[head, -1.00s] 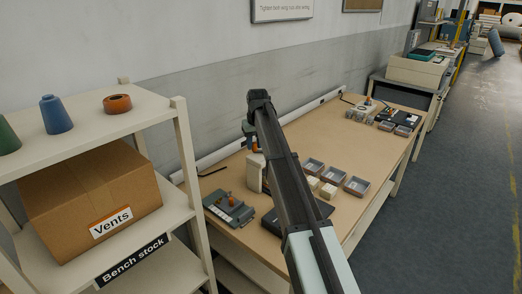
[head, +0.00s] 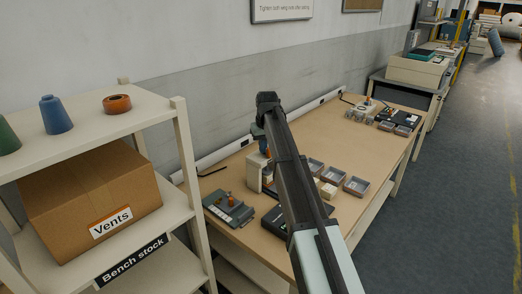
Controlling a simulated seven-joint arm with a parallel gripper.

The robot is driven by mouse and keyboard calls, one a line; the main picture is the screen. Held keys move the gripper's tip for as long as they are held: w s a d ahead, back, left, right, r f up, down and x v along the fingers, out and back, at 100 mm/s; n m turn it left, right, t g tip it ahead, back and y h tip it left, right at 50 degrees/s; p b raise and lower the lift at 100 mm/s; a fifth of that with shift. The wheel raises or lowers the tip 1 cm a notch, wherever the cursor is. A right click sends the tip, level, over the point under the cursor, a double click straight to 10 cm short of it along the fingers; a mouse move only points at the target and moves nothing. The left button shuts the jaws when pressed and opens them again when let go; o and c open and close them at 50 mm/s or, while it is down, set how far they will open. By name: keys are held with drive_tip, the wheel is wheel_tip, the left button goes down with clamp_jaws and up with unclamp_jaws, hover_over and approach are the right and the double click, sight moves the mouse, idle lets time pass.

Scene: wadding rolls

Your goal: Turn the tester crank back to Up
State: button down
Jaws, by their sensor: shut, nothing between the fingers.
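A cream upright block (head: 253,176) stands near the back left of the bench, partly behind my arm. A grey flat device (head: 227,210) with a small orange knob (head: 229,197) lies at the bench's left end. I cannot tell which of them is the tester, and no crank or Up mark can be made out. My gripper (head: 262,146) hangs below the wrist, above and just behind the cream block. It is small and partly hidden by my arm; it looks shut and empty. An orange patch beside it is too small to identify.
Grey trays (head: 357,185) and pale blocks (head: 328,190) lie right of my arm. A dark flat case (head: 275,222) lies partly under it. A shelf with a Vents carton (head: 90,195) stands at left. The bench top (head: 318,135) behind the trays is clear.

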drive_tip(key=shift+d, duration=0.15)
drive_tip(key=shift+w+d, duration=0.8)
drive_tip(key=shift+d, duration=0.25)
drive_tip(key=shift+w, duration=0.15)
